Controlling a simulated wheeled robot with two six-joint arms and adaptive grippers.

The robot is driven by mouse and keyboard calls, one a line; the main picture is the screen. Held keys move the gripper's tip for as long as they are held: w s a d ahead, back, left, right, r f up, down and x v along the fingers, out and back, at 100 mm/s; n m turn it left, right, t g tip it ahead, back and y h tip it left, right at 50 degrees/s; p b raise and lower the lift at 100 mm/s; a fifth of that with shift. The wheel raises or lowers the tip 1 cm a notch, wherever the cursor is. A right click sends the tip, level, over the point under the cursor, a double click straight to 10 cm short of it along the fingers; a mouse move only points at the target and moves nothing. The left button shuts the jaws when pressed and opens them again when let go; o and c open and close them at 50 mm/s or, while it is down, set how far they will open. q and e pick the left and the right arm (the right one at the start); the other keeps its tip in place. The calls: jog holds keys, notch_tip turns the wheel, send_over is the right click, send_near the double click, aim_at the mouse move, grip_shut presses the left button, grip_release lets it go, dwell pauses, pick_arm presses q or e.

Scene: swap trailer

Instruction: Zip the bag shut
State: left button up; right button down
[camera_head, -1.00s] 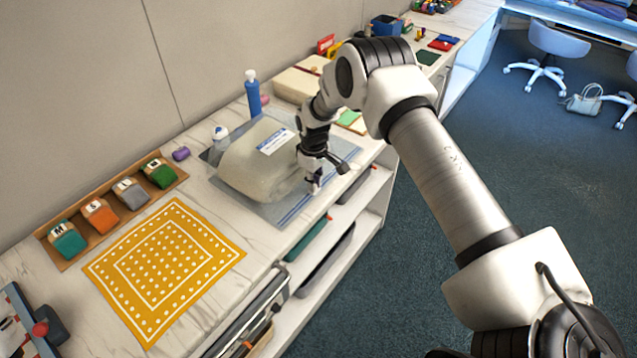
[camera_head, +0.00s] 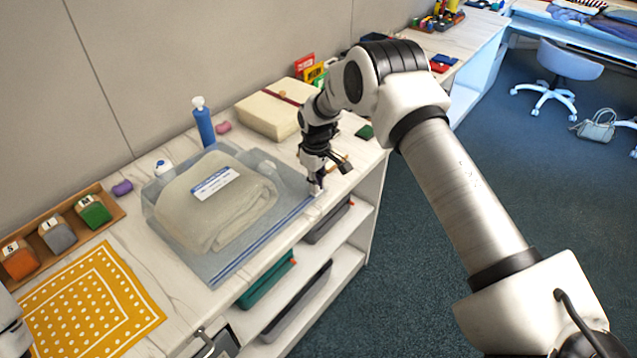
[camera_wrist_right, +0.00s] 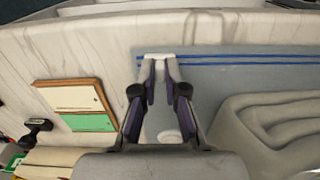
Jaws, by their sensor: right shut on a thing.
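The clear bag (camera_head: 262,218) lies flat on the marble counter with a folded beige towel (camera_head: 205,225) inside and a white label on top. Its blue zip strip (camera_head: 262,247) runs along the front edge; it also shows in the right wrist view (camera_wrist_right: 245,58). My right gripper (camera_head: 317,187) is at the far right end of the strip. In the right wrist view, its fingertips (camera_wrist_right: 160,66) are shut on a small white piece, apparently the zip slider (camera_wrist_right: 159,56). My left gripper is out of view; only a white part of my left arm shows at the lower left edge.
A blue bottle (camera_head: 204,124), a cream box (camera_head: 270,115) and a pink item (camera_head: 223,127) stand behind the bag. A yellow dotted cloth (camera_head: 95,305) and a wooden tray (camera_head: 118,213) lie to the left. Open shelves (camera_head: 335,262) sit below the counter edge.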

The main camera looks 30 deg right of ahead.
jog(key=c, duration=1.2)
grip_release()
jog(key=shift+w+d+f, duration=0.1)
jog(key=shift+w, duration=0.1)
notch_tip(320, 180, up, 12)
